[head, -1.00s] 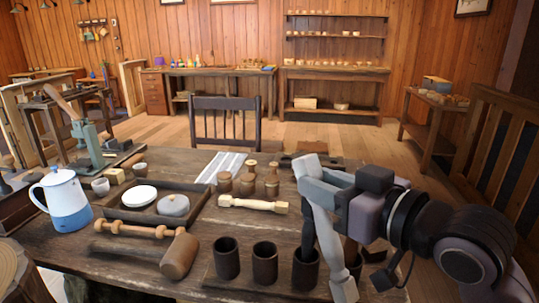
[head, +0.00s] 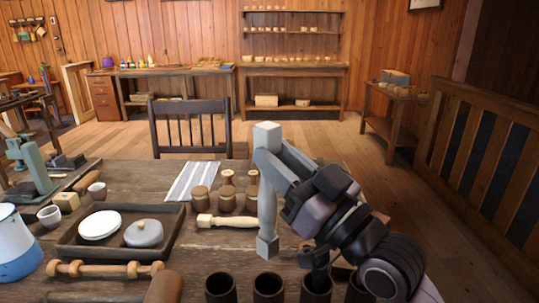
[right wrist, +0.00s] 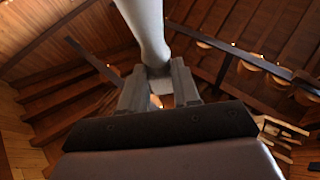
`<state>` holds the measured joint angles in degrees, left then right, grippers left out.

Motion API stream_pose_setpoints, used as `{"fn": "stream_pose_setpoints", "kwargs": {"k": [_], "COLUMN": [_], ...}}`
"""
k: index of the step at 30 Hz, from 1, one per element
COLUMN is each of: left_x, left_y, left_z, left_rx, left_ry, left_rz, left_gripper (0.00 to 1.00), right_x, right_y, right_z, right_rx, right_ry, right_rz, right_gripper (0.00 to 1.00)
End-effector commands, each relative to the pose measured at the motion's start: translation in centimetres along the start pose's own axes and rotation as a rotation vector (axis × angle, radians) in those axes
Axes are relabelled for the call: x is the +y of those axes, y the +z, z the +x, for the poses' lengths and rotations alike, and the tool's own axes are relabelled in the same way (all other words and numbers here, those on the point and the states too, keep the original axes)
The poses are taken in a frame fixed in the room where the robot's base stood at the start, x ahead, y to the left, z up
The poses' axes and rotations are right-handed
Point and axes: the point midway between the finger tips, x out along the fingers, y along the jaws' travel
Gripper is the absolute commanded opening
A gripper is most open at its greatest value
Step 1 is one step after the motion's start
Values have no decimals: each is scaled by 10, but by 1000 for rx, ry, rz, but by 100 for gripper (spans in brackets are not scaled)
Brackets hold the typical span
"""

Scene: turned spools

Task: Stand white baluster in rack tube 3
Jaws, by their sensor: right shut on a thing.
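My right gripper (head: 272,160) is shut on the white baluster (head: 267,205), which looks pale grey here. The baluster stands nearly upright in the air, its lower square end above and behind the tubes. In the right wrist view the gripper (right wrist: 160,82) holds the baluster (right wrist: 146,28) between its fingers. The rack's dark tubes stand in a row at the front edge: first (head: 220,288), second (head: 268,288), third from the left (head: 316,287) and another (head: 358,290), partly hidden by my arm. The rack's base is out of view. My left gripper is not in view.
A cream spindle (head: 227,221) lies behind the tubes, with several brown turned pieces (head: 227,200) behind it.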

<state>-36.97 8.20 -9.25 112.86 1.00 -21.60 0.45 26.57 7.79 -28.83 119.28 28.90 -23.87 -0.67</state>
Motion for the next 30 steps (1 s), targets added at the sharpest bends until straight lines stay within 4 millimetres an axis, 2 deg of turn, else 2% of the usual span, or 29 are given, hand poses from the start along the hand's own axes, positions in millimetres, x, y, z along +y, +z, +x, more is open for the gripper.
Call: {"fn": "stream_pose_setpoints", "kwargs": {"k": [8,21,30], "left_x": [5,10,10], "left_y": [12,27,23], "left_z": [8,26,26], "left_rx": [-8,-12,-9], "left_ry": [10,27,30], "left_rz": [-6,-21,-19], "left_gripper": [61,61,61], "right_x": [0,0,0], "right_y": [14,48,50], "right_z": [-6,-20,-21], "right_rx": [1,1,1], "right_ry": [-1,-1,-1], "right_rz": [1,1,1], "right_gripper": [0,0,0]}}
